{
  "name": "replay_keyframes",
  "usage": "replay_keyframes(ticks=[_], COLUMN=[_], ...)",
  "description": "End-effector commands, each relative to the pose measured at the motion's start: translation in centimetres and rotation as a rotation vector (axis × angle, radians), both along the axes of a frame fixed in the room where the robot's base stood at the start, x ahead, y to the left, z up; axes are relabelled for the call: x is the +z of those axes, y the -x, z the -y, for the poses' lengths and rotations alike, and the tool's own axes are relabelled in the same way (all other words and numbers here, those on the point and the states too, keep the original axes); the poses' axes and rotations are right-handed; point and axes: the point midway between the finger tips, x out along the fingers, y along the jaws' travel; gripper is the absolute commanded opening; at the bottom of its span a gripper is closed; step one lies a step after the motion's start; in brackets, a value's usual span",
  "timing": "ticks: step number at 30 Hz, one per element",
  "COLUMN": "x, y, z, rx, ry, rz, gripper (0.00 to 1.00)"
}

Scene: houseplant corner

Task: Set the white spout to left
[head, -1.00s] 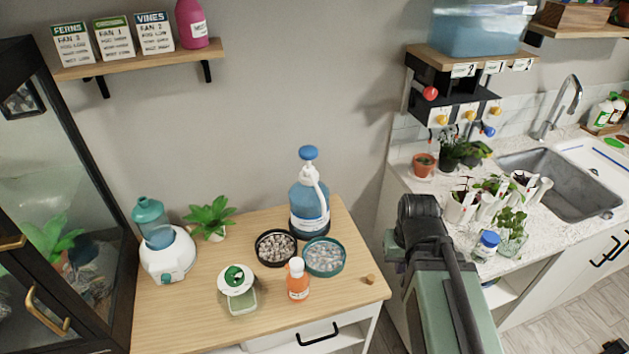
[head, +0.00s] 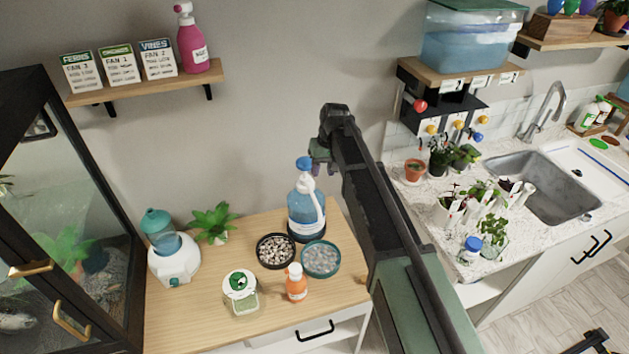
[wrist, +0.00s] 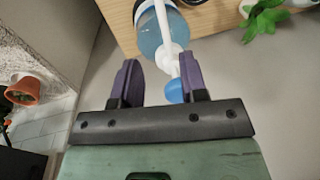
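A blue pressure sprayer (head: 303,217) with a white head and blue knob (head: 303,163) stands upright at the table's back edge. Its white spout (head: 315,192) slants down the bottle's right side. My gripper (head: 317,168) is beside the knob, just right of it in the head view. In the wrist view my gripper (wrist: 159,80) is open, with purple fingers spread apart. The blue knob (wrist: 175,91) shows between the fingers, close to the right one; I cannot tell whether they touch. The white sprayer head (wrist: 165,45) and bottle (wrist: 153,38) show above it.
Two pebble dishes (head: 320,275), an orange bottle (head: 296,285), a green-lidded jar (head: 240,285), a plant (head: 214,222) and a white humidifier (head: 173,265) share the wooden table (head: 200,325). A wall shelf (head: 150,84) is above; a counter with a sink (head: 545,185) is right.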

Motion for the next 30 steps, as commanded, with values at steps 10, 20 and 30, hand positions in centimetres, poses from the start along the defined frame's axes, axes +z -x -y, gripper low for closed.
replay_keyframes(ticks=[10,20,30], x=[-2.1,-9.7,-10.9], y=[-1.2,-0.7,-0.5], z=[-0.8,-2.0,-2.5], rx=[0.043,0.043,0.041], ry=[-0.030,-0.029,-0.029], rz=[-0.006,-0.005,-0.006], gripper=[0.40,0.40,0.40])
